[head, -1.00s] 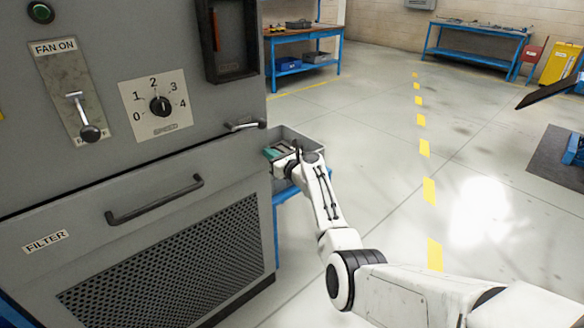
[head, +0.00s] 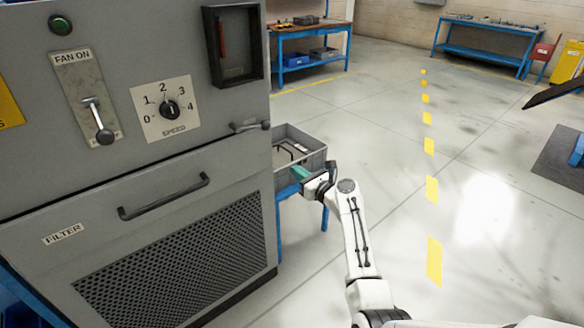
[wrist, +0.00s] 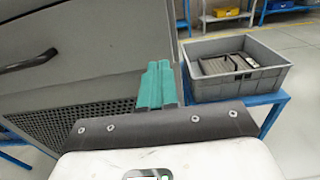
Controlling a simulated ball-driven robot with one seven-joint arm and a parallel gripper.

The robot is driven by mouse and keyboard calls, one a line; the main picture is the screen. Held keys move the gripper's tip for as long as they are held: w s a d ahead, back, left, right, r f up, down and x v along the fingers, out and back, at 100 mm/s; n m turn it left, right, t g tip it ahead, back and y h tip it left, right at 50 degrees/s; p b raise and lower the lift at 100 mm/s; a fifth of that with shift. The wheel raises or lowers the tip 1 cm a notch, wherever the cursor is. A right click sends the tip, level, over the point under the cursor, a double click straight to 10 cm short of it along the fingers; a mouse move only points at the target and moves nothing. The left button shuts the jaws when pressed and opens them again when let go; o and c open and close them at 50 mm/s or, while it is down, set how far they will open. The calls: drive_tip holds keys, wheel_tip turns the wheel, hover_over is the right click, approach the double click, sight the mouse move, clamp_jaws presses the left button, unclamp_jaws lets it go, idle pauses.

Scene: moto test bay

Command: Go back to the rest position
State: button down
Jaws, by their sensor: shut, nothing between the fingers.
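My gripper (head: 300,174) has teal fingers and is shut with nothing between them. In the head view it is at the near side of a grey crate (head: 316,160) beside the grey machine, apart from the machine's front. In the wrist view the teal fingers (wrist: 157,86) lie side by side, pointing away, with the crate (wrist: 276,84) to their right. Dark flat parts (wrist: 228,63) lie in the crate. My white arm reaches up from the bottom of the head view.
The machine (head: 120,170) fills the left, with a drawer handle (head: 163,197), a speed dial and a lever. The crate stands on a blue-legged stand (head: 325,216). Workbenches (head: 310,45) stand far back. The floor (head: 400,180) to the right is open.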

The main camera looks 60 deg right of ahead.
drive_tip(key=shift+s, duration=0.15)
drive_tip(key=s+a+f+n+g+y+p, duration=0.1)
drive_tip(key=a+f+n+g+y, duration=0.15)
drive_tip(key=a+n, duration=0.45)
drive_tip(key=s+a+f+n+g+y, duration=0.1)
drive_tip(key=s+a+f+n+y, duration=0.2)
drive_tip(key=a+n, duration=0.4)
drive_tip(key=s+a+f+n+g+y+p, duration=0.1)
drive_tip(key=s+a+f+n+g, duration=0.3)
drive_tip(key=a, duration=0.3)
drive_tip(key=s+a+f+n+g+y, duration=0.1)
drive_tip(key=s+a+f+n+g, duration=0.1)
drive_tip(key=s+a+n, duration=0.4)
drive_tip(key=s+a+r+n+g+h, duration=0.1)
drive_tip(key=s+a+n+g, duration=0.1)
drive_tip(key=s+n, duration=0.3)
drive_tip(key=s+a+r+n+g+h, duration=0.1)
drive_tip(key=s+a+n+g, duration=0.1)
drive_tip(key=s+n, duration=0.3)
drive_tip(key=s+a+n+g+h+p, duration=0.1)
drive_tip(key=s+a+n+g, duration=0.2)
drive_tip(key=s, duration=0.5)
drive_tip(key=shift+s+a+r+n, duration=0.4)
drive_tip(key=shift+a+n, duration=0.2)
drive_tip(key=shift+n, duration=0.3)
drive_tip(key=shift+w, duration=0.15)
